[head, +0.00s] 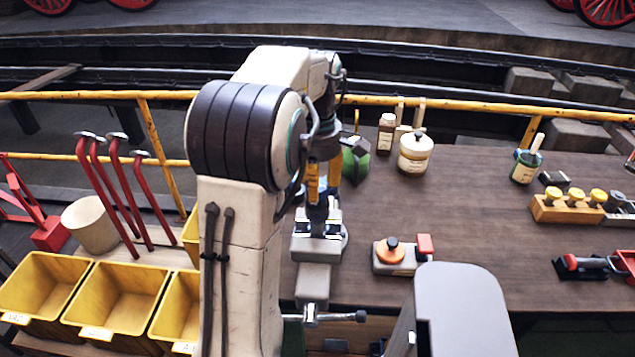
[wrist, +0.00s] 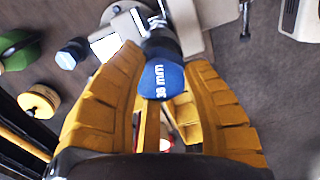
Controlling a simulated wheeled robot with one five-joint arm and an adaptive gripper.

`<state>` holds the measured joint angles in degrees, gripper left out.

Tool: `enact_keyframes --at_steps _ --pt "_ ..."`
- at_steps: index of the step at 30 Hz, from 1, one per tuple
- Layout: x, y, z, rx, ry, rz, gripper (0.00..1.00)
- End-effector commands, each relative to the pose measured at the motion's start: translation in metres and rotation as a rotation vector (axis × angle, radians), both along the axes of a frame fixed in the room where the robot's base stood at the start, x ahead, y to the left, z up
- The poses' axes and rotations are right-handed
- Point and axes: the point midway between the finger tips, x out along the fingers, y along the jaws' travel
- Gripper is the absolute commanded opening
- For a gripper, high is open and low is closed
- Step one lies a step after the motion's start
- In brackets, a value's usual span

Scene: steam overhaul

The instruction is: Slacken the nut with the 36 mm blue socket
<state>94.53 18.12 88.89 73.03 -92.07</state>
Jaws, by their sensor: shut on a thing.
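My gripper (wrist: 165,62) has its yellow ribbed fingers closed around a blue socket (wrist: 160,80). White lettering ending in "mm" shows on the blue face; the number is hard to read. The dark far end of the socket points at the grey vise (wrist: 193,38). In the head view my gripper (head: 323,185) points down over the vise (head: 318,250) at the front of the bench. The nut is hidden under the socket and gripper, and I cannot tell whether the socket is seated on it.
A green object (head: 355,160), a brown bottle (head: 387,133) and a white jar (head: 415,153) stand behind the vise. An orange-knobbed block (head: 393,258) is to its right. Yellow bins (head: 115,295) and red-handled bars (head: 120,195) are at left. The bench's right middle (head: 470,215) is clear.

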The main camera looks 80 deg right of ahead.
Motion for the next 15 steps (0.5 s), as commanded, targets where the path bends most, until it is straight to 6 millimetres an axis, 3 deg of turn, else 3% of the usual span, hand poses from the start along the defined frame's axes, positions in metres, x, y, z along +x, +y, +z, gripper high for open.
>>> enact_keyframes --at_steps 15 --pt "0.000 0.000 -0.011 -0.002 0.000 0.000 0.07"
